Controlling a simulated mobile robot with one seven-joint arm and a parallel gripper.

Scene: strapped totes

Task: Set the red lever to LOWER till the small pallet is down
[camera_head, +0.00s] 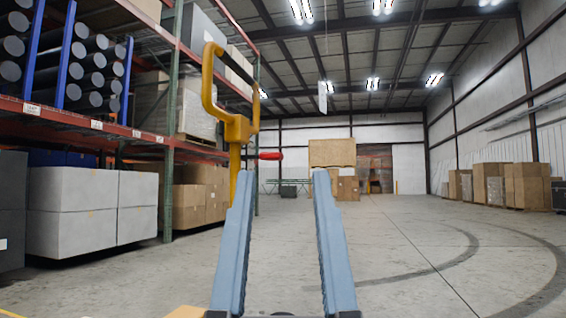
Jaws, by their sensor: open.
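The red lever (270,156) sticks out to the right from the yellow mast of a looped yellow handle (237,128), left of the middle. It lies about level. My gripper (283,172) reaches up from the bottom as two long blue-grey fingers, spread apart with nothing between them. In the picture the lever is just above the left fingertip, its red end toward the gap. Whether they touch cannot be told. The left finger hides part of the mast's lower end. I cannot make out the small pallet or its height.
Racks with dark rolls (90,75) and grey boxes (75,205) stand at left. Brown cartons (525,185) line the right wall. A large brown box (332,153) stands far ahead. The concrete floor (420,240) is clear at centre and right. A yellow edge (186,312) shows at bottom left.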

